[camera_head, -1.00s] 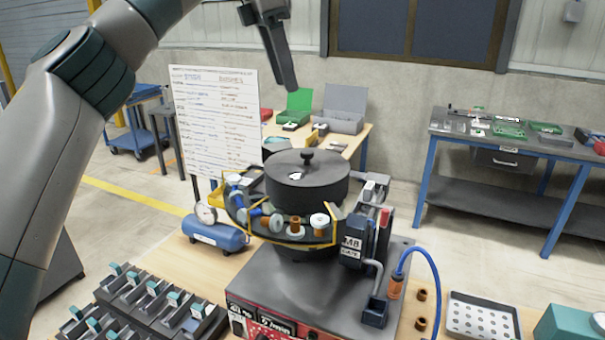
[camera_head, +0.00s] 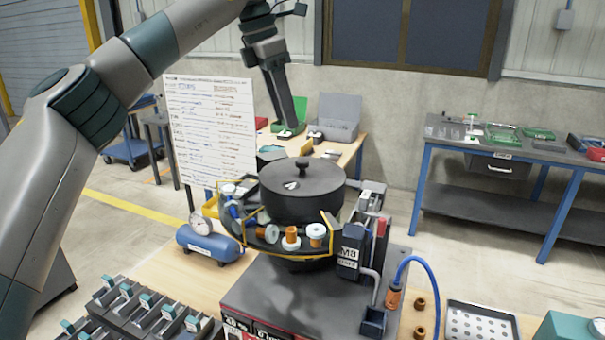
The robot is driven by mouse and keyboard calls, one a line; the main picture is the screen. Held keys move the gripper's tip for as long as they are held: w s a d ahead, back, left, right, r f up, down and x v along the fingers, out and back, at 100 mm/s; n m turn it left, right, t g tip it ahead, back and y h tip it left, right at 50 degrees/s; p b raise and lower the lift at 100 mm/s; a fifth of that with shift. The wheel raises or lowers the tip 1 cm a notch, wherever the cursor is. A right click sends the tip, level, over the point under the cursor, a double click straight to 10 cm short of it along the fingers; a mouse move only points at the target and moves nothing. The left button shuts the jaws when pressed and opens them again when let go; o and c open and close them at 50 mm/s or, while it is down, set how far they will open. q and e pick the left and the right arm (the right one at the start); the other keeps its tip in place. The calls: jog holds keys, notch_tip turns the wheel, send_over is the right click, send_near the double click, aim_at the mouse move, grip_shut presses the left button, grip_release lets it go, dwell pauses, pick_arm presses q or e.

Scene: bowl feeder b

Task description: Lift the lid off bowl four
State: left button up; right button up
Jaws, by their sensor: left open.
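A dark round bowl (camera_head: 300,207) sits on the bowl feeder in the middle of the head view. Its black lid (camera_head: 325,178) with a small round knob (camera_head: 302,166) is on top. A small pale mark shows on the lid. A label on the feeder reads M8; I cannot read a bowl number. My left gripper (camera_head: 290,128) points down, open and empty, above and slightly left of the knob, apart from it. Its fingers overlap in this view. My right gripper is not in view.
Around the bowl runs a yellow-edged track (camera_head: 263,243) with several parts. A blue air tank (camera_head: 210,245) with a gauge stands left. A whiteboard (camera_head: 211,130) is behind. A blue hose (camera_head: 432,275) and perforated tray (camera_head: 480,322) are at right. Several dark holders (camera_head: 140,312) fill the front left.

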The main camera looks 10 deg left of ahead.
pick_arm(q)
jog(key=p, duration=0.2)
send_over(301, 161)
jog(key=s+a, duration=0.1)
jog(key=a, duration=0.1)
notch_tip(301, 161, down, 6)
jog(key=shift+s+d+f, duration=0.1)
jog(key=shift+d+f, duration=0.1)
jog(key=shift+f, duration=0.25)
jog(key=shift+w+d+f+p, duration=0.15)
jog(key=shift+d+f+p, duration=0.05)
jog(key=shift+f+p, duration=0.25)
jog(key=shift+w+d+f+p, duration=0.15)
jog(key=shift+f+p, duration=0.2)
jog(key=shift+p, duration=0.15)
jog(key=shift+p+x, duration=0.6)
jog(key=shift+x, duration=0.4)
jog(key=shift+w+d+f, duration=0.15)
jog(key=shift+w+f, duration=0.05)
jog(key=shift+f, duration=0.5)
